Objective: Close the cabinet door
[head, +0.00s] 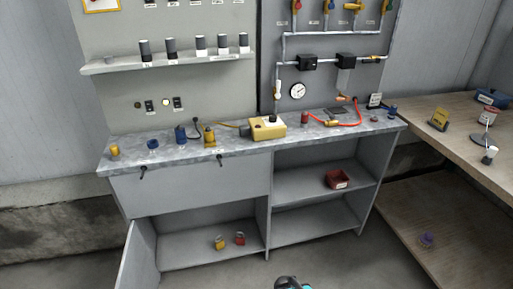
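The grey cabinet (188,189) is the lower part of a workbench at the back wall. Its door (137,258) stands open at the lower left, swung out towards me, and runs out of the picture at the bottom. The compartment behind it is exposed, and a yellow item (219,242) and a red item (240,238) stand on its floor. Two small dark handles or hooks show near the front edge of the bench top. My gripper is not in view; a teal and dark part, probably of my arm, shows at the bottom edge.
The grey bench top (180,160) holds several small items and a yellow box (267,128). Open shelves on the right hold a red bin (337,179). A wooden table (455,135) stands at the right. Some floor in front of the cabinet is clear.

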